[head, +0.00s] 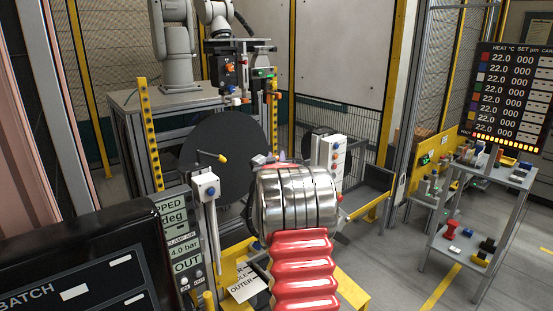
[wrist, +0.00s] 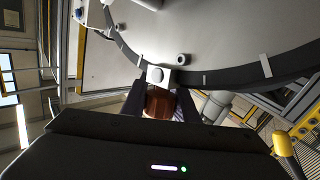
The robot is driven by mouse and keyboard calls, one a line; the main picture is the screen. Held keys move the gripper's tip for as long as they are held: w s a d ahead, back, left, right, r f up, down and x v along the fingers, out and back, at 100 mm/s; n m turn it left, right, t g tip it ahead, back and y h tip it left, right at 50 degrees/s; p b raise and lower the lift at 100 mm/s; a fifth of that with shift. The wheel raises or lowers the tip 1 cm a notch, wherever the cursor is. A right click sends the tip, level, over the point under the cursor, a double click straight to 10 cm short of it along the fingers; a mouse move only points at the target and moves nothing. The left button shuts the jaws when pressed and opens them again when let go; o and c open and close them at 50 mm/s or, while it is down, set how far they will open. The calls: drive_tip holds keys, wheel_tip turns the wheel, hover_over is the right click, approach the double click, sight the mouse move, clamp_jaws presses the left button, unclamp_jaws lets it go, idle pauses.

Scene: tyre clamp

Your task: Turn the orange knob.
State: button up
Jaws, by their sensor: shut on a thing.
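In the wrist view, my gripper (wrist: 158,92) has its two dark fingers on either side of a rounded orange-brown knob (wrist: 160,104). The gripper is shut on the knob. A pale block with a round white face (wrist: 157,76) sits just beyond the knob, at the rim of a large grey disc (wrist: 225,45). In the head view, my silver and red arm covers the middle of the picture, and the knob in my grip cannot be made out there.
In the head view, a large dark disc (head: 215,155) stands behind my arm. A shelf cart (head: 485,215) stands farther right.

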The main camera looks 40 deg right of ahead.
drive_tip(key=shift+c, duration=1.3)
